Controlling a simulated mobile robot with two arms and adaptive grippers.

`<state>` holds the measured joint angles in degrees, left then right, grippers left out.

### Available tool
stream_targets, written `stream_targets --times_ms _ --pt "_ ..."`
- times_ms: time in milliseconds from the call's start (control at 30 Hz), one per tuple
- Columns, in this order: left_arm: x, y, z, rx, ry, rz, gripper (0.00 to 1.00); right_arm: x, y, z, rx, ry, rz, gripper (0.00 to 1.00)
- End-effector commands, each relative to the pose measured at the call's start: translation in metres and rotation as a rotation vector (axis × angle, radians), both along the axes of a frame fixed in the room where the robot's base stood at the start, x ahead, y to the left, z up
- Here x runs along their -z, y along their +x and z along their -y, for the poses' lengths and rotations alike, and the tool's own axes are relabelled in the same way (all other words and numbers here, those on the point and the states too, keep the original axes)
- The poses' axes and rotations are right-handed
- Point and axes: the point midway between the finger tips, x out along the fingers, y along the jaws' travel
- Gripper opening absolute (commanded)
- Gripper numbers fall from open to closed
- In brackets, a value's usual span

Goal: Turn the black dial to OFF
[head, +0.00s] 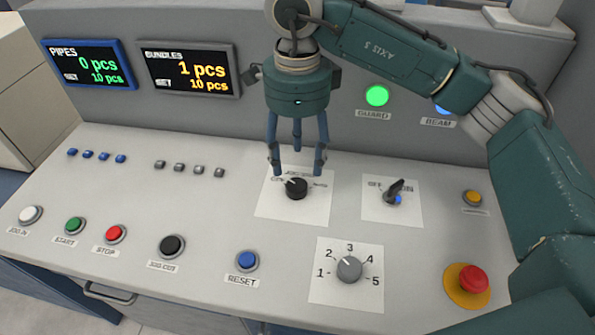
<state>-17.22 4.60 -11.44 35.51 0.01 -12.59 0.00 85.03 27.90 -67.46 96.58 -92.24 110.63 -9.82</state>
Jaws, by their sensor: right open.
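The black dial (297,188) sits on a white label plate (270,208) in the middle of the sloped console. Its white pointer mark faces the upper left. The lettering around it is partly hidden by my fingers and too small to read fully. My right gripper (298,170) comes down from above, with its fingers spread just above and around the back of the dial. It is open and holds nothing. I cannot tell whether a fingertip touches the dial. My left gripper is not in view.
A black key-like switch (396,190) stands right of the dial. A grey numbered knob (349,269) is in front, with a red emergency button (473,279) at the right. Several push buttons, including blue RESET (247,261), line the front. Two displays (190,72) stand at the back left.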

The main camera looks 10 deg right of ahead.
Motion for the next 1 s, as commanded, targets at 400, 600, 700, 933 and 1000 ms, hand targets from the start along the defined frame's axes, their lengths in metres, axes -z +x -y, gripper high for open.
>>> stream_targets --times_ms 400,600,700,933,1000 --pt "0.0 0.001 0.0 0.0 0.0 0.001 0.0 -0.045 0.0 0.0 0.001 0.0 0.0 0.54" --pt "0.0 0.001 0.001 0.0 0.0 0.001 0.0 -0.046 0.0 0.0 0.001 0.0 0.0 0.54" --pt "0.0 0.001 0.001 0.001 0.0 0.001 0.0 -0.045 0.0 0.0 0.001 0.0 0.0 0.54" --pt "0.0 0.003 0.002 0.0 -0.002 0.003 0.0 -0.045 0.0 0.0 0.0 0.0 0.0 0.54" --pt "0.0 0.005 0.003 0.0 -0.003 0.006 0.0 -0.045 0.0 0.0 0.0 0.0 0.0 0.54"
